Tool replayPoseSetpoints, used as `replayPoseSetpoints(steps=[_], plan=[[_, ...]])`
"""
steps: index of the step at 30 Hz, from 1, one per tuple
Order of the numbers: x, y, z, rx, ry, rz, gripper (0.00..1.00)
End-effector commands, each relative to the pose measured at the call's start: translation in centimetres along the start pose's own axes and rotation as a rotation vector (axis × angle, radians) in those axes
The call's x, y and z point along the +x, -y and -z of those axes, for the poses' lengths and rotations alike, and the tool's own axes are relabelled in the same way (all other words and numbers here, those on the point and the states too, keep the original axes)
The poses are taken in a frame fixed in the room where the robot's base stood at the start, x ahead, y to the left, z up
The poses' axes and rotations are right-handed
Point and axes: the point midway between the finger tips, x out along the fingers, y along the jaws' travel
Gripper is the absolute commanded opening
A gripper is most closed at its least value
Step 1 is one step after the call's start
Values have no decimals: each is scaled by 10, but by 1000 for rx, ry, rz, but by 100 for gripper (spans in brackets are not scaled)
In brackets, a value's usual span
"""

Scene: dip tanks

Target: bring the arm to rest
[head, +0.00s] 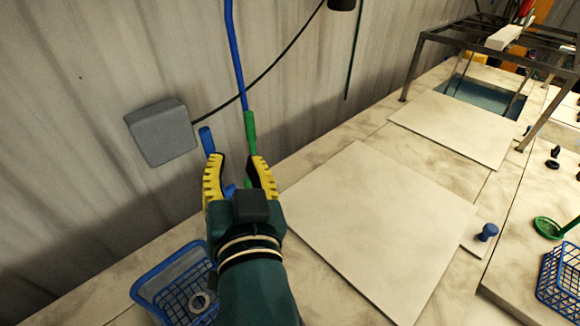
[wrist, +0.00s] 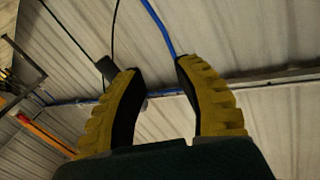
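My gripper (head: 238,172) has yellow ridged fingers with black inner pads and sits on my dark green arm. In the head view it is raised in front of the wall, above the counter's left part. The fingers stand apart with nothing held between them. The wrist view also shows my gripper (wrist: 157,85) open and empty, with the corrugated wall (wrist: 210,25) beyond. Blue and green pieces on the wall show behind the fingers in the head view.
A blue basket (head: 150,290) holding a ring stands lower left of my gripper. A grey box (head: 160,132) is on the wall. White lids (head: 385,225) lie on the counter. A metal frame (head: 418,65) stands over an open tank (head: 482,95) at the back right. Another blue basket (head: 560,285) is far right.

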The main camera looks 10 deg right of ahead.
Motion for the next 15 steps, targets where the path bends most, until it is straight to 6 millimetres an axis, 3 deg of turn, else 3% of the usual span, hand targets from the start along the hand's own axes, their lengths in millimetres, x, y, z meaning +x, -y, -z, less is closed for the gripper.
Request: replayPoseSetpoints(steps=[1, 3, 6, 9, 15], plan=[[-22, -17, 21, -65, -100, 7, 33], [-52, -30, 47, -161, -225, 14, 33], [-85, -39, 70, -256, -343, 11, 33], [-99, -41, 80, -296, -393, 7, 33], [-100, -40, 81, -299, -398, 8, 33]])
